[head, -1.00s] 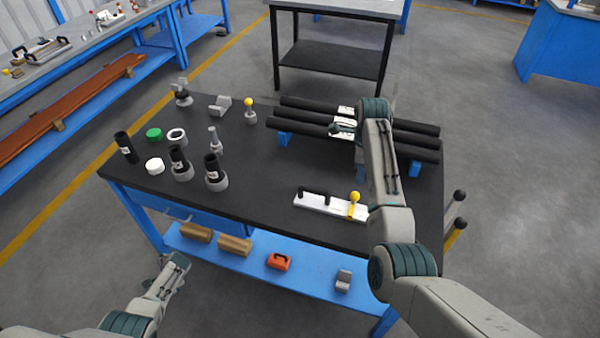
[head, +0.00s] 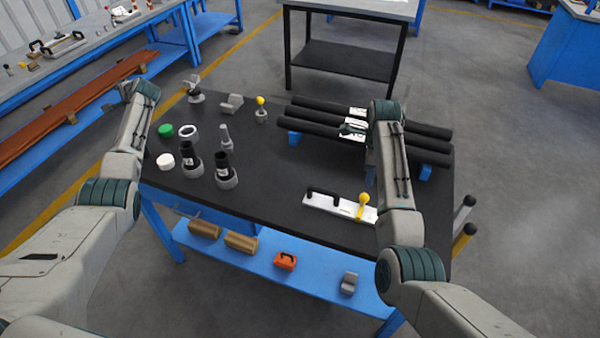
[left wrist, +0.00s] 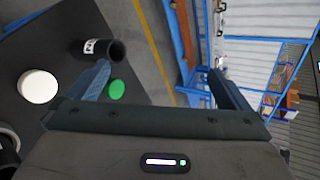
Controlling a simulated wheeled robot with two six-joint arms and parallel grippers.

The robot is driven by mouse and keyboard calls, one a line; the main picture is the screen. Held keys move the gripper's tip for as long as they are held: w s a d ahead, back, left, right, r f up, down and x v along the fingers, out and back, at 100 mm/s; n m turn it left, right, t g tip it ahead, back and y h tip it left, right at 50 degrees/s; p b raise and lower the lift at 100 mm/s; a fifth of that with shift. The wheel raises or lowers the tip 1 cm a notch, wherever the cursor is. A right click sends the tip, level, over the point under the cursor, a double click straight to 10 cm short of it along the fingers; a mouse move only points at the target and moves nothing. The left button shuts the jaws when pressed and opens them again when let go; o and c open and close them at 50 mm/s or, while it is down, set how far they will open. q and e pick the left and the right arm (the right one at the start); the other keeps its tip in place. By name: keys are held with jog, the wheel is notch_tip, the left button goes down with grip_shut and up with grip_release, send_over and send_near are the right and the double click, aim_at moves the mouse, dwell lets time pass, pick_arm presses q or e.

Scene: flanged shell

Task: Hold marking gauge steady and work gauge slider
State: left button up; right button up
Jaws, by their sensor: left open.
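The marking gauge, a white bar (head: 325,203) with a black handle, lies flat near the table's front right edge. Its slider appears to be the yellow-knobbed piece (head: 363,206) near the bar's right end. My left gripper (head: 130,90) is at the table's far left side, well away from the gauge. In the left wrist view it is open (left wrist: 160,82) and empty, with a black tube (left wrist: 95,48) and a green cap (left wrist: 116,90) near one finger.
Black bars (head: 330,128) with white labels lie on blue supports at the back right. The black tabletop (head: 265,190) is clear left of the gauge.

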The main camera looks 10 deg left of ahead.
pick_arm(q)
jog(key=w+d+r+n+h, duration=0.1)
jog(key=w+d+r, duration=0.15)
jog(key=d, duration=0.45)
jog(key=w+d+r+h, duration=0.2)
jog(key=w+d, duration=0.2)
jog(key=d, duration=0.4)
jog(key=m+g+h, duration=0.2)
jog(key=g+h, duration=0.3)
jog(key=h, duration=0.3)
send_over(313, 200)
notch_tip(313, 200, down, 17)
notch_tip(313, 200, down, 11)
jog(key=shift+s+r, duration=0.1)
jog(key=shift+r, duration=0.05)
jog(key=shift+c, duration=0.4)
grip_shut()
